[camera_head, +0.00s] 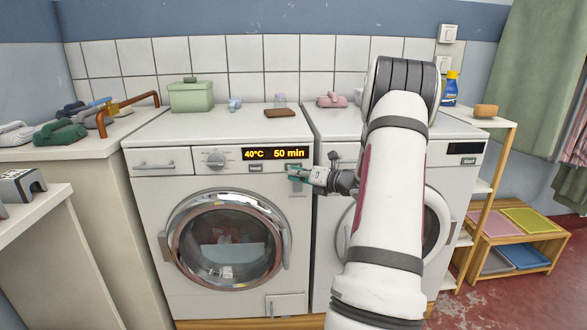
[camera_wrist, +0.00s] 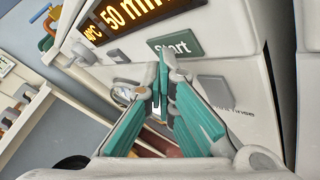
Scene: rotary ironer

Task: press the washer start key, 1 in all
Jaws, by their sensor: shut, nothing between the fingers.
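The left washer (camera_head: 150,220) is a white front loader with a round door and a lit display (camera_head: 274,154) reading 40°C and 50 min. Its start key, a grey-green rectangle marked Start (camera_wrist: 176,45), sits below the display in the wrist view. My gripper (camera_head: 294,173) is in front of the washer's upper right panel, and it hides part of the key there in the head view. In the wrist view my gripper's teal fingers (camera_wrist: 162,88) are shut and empty, their tips overlapping the key's lower left edge. I cannot tell whether they touch it.
A plain grey key (camera_wrist: 215,90) sits below the start key. A key marked Heat (camera_head: 256,168) is left of my gripper. A second white machine (camera_head: 456,185) with its own Start label stands to the right, partly behind my arm. A green box (camera_head: 190,96) stands on the washer.

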